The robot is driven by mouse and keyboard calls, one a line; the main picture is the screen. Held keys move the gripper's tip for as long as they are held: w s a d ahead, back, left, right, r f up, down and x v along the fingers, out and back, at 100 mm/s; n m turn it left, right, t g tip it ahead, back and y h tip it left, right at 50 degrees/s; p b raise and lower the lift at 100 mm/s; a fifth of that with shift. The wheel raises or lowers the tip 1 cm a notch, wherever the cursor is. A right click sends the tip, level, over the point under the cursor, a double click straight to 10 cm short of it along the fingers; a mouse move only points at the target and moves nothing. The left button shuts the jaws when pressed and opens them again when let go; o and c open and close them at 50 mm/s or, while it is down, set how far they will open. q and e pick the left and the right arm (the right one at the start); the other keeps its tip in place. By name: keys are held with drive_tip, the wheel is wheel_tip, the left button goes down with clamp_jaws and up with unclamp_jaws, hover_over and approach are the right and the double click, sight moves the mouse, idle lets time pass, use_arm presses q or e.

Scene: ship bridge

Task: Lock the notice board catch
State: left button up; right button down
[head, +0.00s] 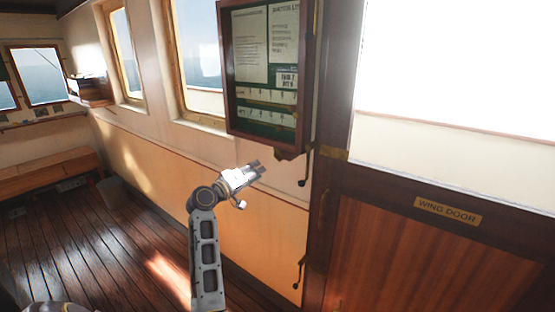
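The notice board (313,62) is a dark wooden wall case with a green back and pinned papers, upper middle of the head view. A small brown piece (290,154), possibly the catch, sticks out under its lower right corner; whether it is locked is too small to tell.
A dark lever handle (306,168) hangs right of the board, with another (299,272) lower down. The wooden wing door (430,260) fills the lower right. A bench (50,172) and a grey bin (112,192) stand at the left. The plank floor between is clear.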

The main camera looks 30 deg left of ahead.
sight(278, 157)
use_arm(q)
drive_tip(key=shift+w, duration=0.2)
drive_tip(key=shift+w+d+p, duration=0.15)
drive_tip(key=shift+w+p, duration=0.3)
drive_tip(key=shift+w, duration=1.8)
drive_tip(key=shift+w+d+p, duration=0.2)
drive_tip(key=shift+w+p, duration=0.2)
drive_tip(key=shift+w, duration=1.8)
drive_tip(key=shift+w+d+p, duration=0.15)
drive_tip(key=shift+w+p, duration=0.3)
drive_tip(key=shift+w, duration=1.8)
clamp_jaws()
